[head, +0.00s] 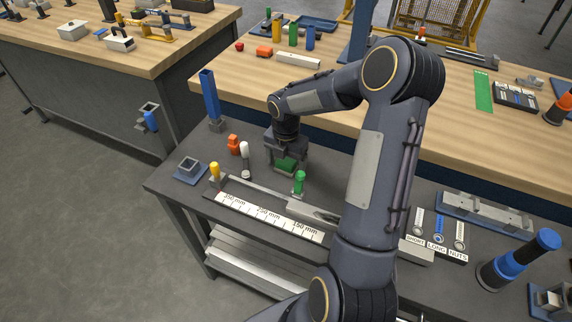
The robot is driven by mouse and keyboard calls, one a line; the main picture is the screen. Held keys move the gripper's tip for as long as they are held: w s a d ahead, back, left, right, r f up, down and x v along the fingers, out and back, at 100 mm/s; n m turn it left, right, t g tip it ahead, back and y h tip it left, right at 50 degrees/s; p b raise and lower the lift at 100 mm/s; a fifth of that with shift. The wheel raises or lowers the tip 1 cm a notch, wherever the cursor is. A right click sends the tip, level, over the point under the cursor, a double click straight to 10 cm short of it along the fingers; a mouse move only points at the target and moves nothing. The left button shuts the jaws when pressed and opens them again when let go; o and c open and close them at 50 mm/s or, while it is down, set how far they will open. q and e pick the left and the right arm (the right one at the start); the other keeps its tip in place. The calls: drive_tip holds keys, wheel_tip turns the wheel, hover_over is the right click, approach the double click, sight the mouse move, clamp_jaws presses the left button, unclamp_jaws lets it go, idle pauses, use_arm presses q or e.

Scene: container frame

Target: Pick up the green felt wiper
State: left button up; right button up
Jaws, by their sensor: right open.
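A green block (286,165), which looks like the green felt wiper, sits low on the dark grey table, partly hidden by my gripper. My right gripper (287,161) points down over it, with its open fingers to either side of the green block. I cannot tell whether the fingers touch it. My left gripper is not in view.
A green-topped peg (299,182) stands close on the right. A ruler-marked strip (268,215) lies in front. The wooden bench (340,88) rises behind.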

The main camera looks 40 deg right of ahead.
sight(287, 162)
drive_tip(key=c, duration=1.1)
drive_tip(key=shift+r, duration=0.1)
drive_tip(key=shift+r, duration=0.55)
drive_tip(key=r, duration=0.2)
drive_tip(key=shift+s+d+r, duration=0.1)
drive_tip(key=shift+s+r, duration=0.1)
drive_tip(key=shift+r, duration=0.1)
drive_tip(key=s+r, duration=0.3)
drive_tip(key=s, duration=0.1)
drive_tip(key=s+r+b, duration=0.1)
drive_tip(key=s+r, duration=0.2)
drive_tip(key=s, duration=0.2)
drive_tip(key=s+r, duration=0.3)
drive_tip(key=s, duration=0.1)
drive_tip(key=shift+s+a+r+b, duration=0.1)
drive_tip(key=shift+s+a+b, duration=0.2)
drive_tip(key=shift+a, duration=0.1)
